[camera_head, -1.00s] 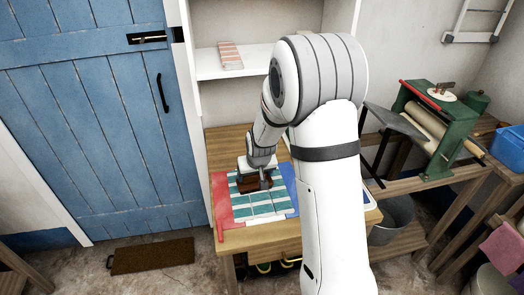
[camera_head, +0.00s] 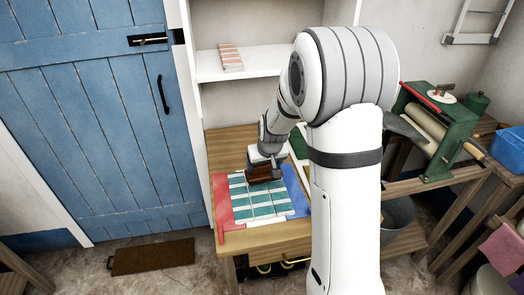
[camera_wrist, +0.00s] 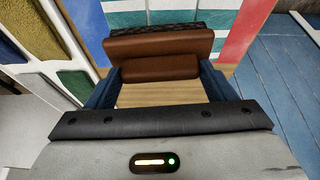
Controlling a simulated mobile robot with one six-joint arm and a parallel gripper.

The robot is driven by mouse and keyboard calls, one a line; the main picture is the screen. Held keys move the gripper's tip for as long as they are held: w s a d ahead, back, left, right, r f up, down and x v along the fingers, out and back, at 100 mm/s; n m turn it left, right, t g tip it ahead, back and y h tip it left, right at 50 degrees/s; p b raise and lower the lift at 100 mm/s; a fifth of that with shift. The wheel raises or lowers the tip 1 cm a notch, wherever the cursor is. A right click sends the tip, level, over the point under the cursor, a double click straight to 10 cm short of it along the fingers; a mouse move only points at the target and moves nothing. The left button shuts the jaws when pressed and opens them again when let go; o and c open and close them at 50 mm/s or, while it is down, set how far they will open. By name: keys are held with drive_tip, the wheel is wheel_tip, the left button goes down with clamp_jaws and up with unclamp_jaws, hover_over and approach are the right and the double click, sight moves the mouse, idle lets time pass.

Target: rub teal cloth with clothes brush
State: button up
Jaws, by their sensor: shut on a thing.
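The teal cloth (camera_head: 262,204), striped with white, lies flat on the wooden table. My gripper (camera_head: 265,166) is shut on the clothes brush (camera_head: 264,174), which has a brown body. In the wrist view, the brush (camera_wrist: 160,66) lies across between the dark blue fingers of my gripper (camera_wrist: 160,88), with dark bristles along its far side. The brush is at the cloth's back edge; the cloth (camera_wrist: 160,8) shows beyond it. I cannot tell whether the bristles touch the cloth.
A red panel (camera_head: 222,200) and a blue panel (camera_head: 297,192) flank the cloth on the table (camera_head: 230,143). A white tray (camera_wrist: 45,85) with coloured pads sits beside my gripper. A green mangle (camera_head: 440,130) stands on a bench at right. A white shelf (camera_head: 270,62) hangs behind.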

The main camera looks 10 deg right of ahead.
drive_tip(key=shift+r+p, duration=0.8)
drive_tip(key=shift+r, duration=1)
drive_tip(key=shift+s+f, duration=0.1)
